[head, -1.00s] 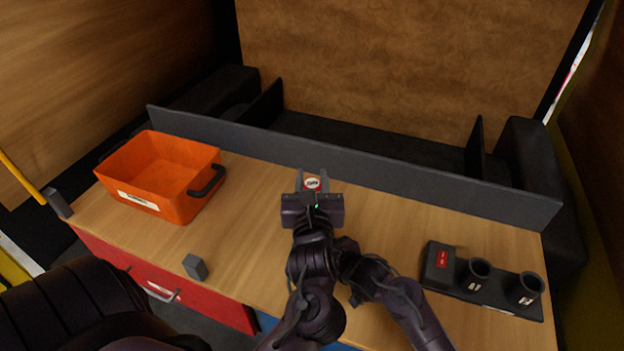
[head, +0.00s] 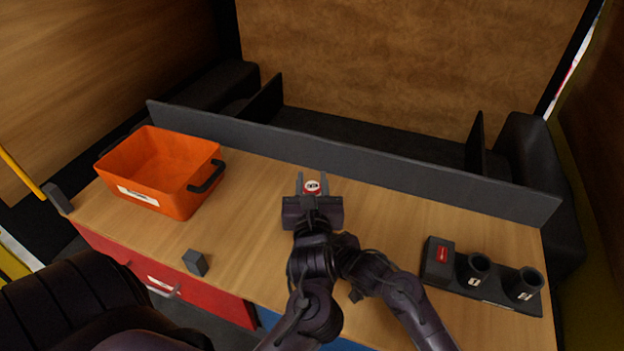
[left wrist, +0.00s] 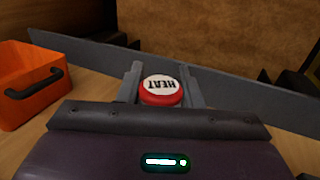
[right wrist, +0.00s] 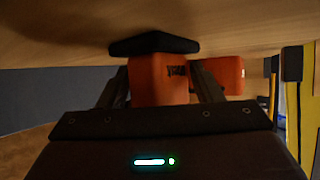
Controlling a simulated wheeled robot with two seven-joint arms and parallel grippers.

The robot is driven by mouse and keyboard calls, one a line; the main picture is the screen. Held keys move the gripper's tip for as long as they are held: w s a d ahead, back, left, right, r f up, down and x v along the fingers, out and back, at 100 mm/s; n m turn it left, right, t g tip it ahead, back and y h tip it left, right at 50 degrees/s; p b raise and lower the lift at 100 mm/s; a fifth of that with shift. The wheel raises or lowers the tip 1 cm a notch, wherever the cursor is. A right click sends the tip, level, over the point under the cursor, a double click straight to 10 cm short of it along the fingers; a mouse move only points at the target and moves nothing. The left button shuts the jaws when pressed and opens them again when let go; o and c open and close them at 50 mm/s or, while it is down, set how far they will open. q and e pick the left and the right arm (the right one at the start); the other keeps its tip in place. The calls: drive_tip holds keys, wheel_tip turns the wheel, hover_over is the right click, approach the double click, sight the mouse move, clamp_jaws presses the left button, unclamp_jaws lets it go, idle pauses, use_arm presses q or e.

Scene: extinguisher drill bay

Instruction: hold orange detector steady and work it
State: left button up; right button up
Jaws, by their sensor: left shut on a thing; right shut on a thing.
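My left gripper (head: 312,188) is over the middle of the bench. Its fingers are shut on a red round cap (left wrist: 160,92) with a white face reading HEAT; the cap also shows in the head view. In the right wrist view, which looks upside down, my right gripper (right wrist: 158,92) is shut on the orange detector body (right wrist: 150,78). The detector's wide black base (right wrist: 153,45) is at the wooden bench top. In the head view, the detector body and my right gripper are hidden behind my left gripper and arm.
An orange bin (head: 203,155) with black handles stands at the bench's left. A small grey block (head: 195,263) lies near the front edge. A dark holder (head: 500,297) with a red-labelled box and two cups is at right. A dark low wall (head: 380,165) runs along the back.

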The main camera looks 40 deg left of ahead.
use_arm(q)
drive_tip(key=shift+f, duration=0.6)
drive_tip(key=o, duration=1.1)
